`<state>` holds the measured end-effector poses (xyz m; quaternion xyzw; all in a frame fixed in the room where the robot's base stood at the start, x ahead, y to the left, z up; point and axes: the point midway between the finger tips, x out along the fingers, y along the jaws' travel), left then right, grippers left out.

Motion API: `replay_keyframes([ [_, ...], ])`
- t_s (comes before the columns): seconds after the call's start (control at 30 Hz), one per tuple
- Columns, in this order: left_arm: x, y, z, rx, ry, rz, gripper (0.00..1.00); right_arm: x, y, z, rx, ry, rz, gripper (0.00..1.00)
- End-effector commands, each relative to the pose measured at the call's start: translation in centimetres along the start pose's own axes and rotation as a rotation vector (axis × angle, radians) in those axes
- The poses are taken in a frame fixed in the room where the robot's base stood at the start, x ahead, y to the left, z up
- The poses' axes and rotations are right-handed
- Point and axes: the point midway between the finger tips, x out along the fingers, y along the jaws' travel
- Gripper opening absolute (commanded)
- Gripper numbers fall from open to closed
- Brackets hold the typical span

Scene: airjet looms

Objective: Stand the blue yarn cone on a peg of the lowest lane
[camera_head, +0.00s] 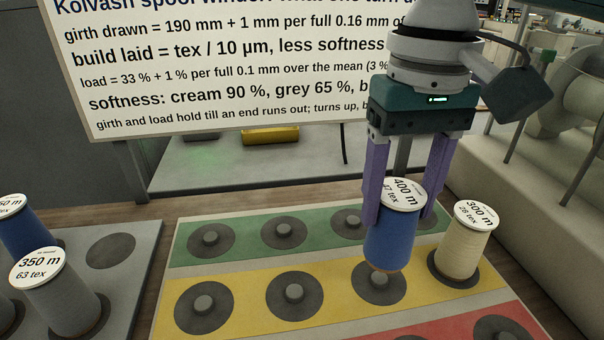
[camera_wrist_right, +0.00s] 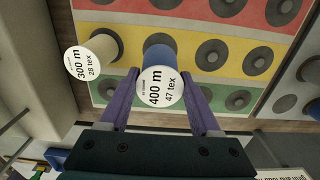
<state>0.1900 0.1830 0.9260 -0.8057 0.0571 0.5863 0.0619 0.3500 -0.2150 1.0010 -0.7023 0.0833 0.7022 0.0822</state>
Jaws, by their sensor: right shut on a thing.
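My right gripper (camera_head: 404,215) is shut on a blue yarn cone (camera_head: 390,245) whose white top reads 400 m, 47 tex. The cone is upright, its base overlapping a dark disc with a peg (camera_head: 378,287) in the yellow lane; whether it touches the peg I cannot tell. In the right wrist view, the same blue cone (camera_wrist_right: 160,56) sits between the fingers. The peg board has a green lane (camera_head: 190,252) at the back, a yellow lane (camera_head: 250,285) in the middle and a red lane (camera_head: 470,333) in front. My left gripper is not in view.
A cream cone (camera_head: 462,250), 300 m, stands right of the held cone on the yellow lane. A grey tray (camera_head: 130,285) at left holds a grey cone (camera_head: 55,295) and another blue cone (camera_head: 22,235). A sign (camera_head: 230,70) and a machine (camera_head: 540,185) stand behind and right.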

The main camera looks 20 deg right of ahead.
Motion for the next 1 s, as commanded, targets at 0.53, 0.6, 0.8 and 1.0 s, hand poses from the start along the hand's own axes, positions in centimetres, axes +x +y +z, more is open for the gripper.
replay_keyframes([
  [0.53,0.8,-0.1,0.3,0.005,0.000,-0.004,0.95,4.5,0.0,0.0,-0.001,0.000,0.000,0.01],
  [0.6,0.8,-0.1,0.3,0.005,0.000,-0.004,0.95,4.5,0.0,0.0,-0.001,0.000,0.000,0.01],
  [0.8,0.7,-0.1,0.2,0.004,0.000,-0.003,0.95,4.8,0.0,0.0,0.000,0.000,0.000,0.73],
  [1.0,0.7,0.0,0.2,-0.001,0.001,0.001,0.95,4.8,0.0,0.0,0.000,0.000,0.000,0.94],
])
